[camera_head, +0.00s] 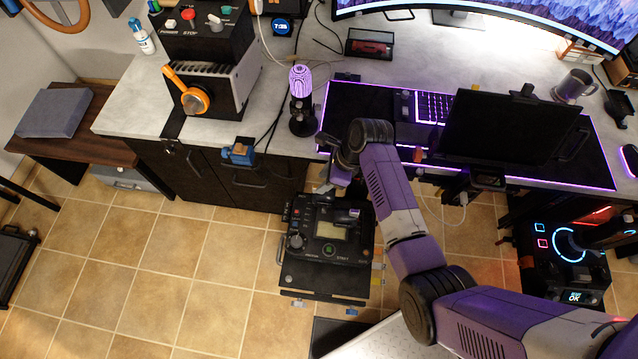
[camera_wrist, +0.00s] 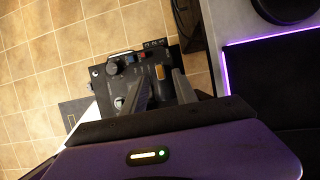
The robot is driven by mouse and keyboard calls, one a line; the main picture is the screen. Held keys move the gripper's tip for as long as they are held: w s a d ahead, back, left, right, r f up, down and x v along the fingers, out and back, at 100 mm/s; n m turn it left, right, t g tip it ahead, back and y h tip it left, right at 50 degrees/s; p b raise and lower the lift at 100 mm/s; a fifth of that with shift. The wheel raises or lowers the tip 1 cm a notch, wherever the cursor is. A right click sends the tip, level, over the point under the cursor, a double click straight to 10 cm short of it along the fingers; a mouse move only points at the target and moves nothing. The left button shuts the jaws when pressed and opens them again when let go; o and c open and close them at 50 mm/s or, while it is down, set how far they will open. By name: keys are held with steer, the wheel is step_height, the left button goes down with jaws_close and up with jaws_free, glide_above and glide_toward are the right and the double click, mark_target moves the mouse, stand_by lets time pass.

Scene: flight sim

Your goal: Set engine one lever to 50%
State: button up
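A black control panel (camera_head: 322,258) with knobs, buttons and a small pale display (camera_head: 332,231) stands low in front of the desk. It also shows in the wrist view (camera_wrist: 118,72). My gripper (camera_head: 342,188) is over the panel's far edge, beside the display. My fingers and wrist hide part of the panel. I cannot tell which control is the engine one lever, or its setting.
The desk edge (camera_head: 230,137) runs behind my gripper. A black box (camera_head: 203,42) with coloured knobs and an orange-handled unit (camera_head: 205,93) stand on the desk at left. A purple microphone (camera_head: 301,82) and a dark monitor (camera_head: 508,130) are near my arm.

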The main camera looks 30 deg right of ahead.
mark_target(323, 197)
steer(key=shift+x, duration=2)
jaws_close()
steer(key=shift+d, duration=0.1)
